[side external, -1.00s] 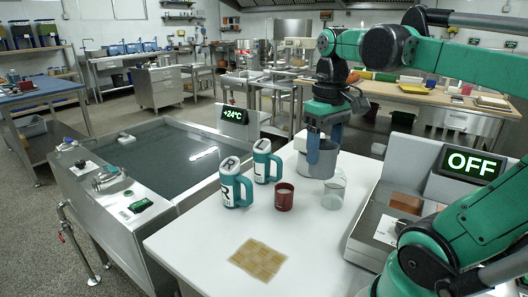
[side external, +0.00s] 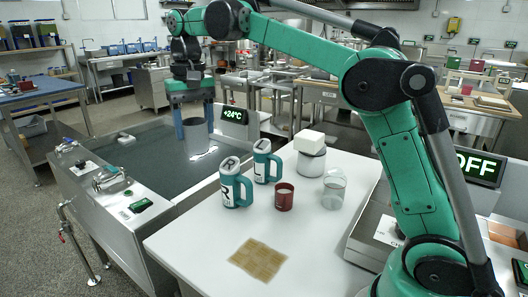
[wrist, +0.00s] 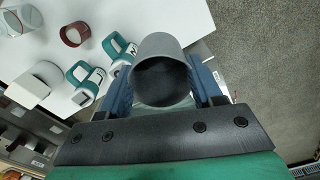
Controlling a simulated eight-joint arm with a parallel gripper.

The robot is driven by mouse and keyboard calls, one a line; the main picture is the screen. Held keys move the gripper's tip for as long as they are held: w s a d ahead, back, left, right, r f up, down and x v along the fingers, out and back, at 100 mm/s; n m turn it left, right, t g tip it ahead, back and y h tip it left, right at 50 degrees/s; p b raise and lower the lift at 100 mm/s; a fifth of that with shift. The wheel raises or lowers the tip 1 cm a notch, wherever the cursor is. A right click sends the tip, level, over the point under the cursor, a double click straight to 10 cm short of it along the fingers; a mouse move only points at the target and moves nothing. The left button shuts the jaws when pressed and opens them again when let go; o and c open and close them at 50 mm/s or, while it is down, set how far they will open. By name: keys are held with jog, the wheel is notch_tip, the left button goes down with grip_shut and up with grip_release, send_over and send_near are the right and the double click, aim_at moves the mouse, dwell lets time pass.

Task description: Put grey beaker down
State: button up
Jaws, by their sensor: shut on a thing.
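The grey beaker (side external: 196,138) is upright in the side view, over the dark basin (side external: 130,163) of the water bath. My gripper (side external: 195,124) is shut on it, with one blue finger on each side. The wrist view shows the beaker (wrist: 163,48) between the fingers of my gripper (wrist: 165,88), with its open mouth facing the camera and its inside dark. I cannot tell whether the beaker's base touches the basin.
The white table (side external: 200,258) holds two teal-handled mugs (side external: 236,183) (side external: 262,162), a dark red cup (side external: 284,197), a clear glass beaker (side external: 334,190), a grey pot with a white block on it (side external: 311,160) and a tan woven mat (side external: 257,259). A +24°C display (side external: 234,115) stands at the basin's back right corner.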

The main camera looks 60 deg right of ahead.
jog(key=shift+w+a+f, duration=0.4)
jog(key=shift+w+a, duration=0.25)
jog(key=shift+a, duration=0.15)
notch_tip(320, 180, down, 20)
jog(key=shift+f, duration=0.1)
jog(key=o, duration=1.2)
notch_tip(320, 180, up, 12)
jog(key=s+f+n+t, duration=0.1)
jog(key=s+n+t, duration=0.3)
jog(key=s, duration=1.1)
jog(key=d+t, duration=0.1)
jog(key=t, duration=0.2)
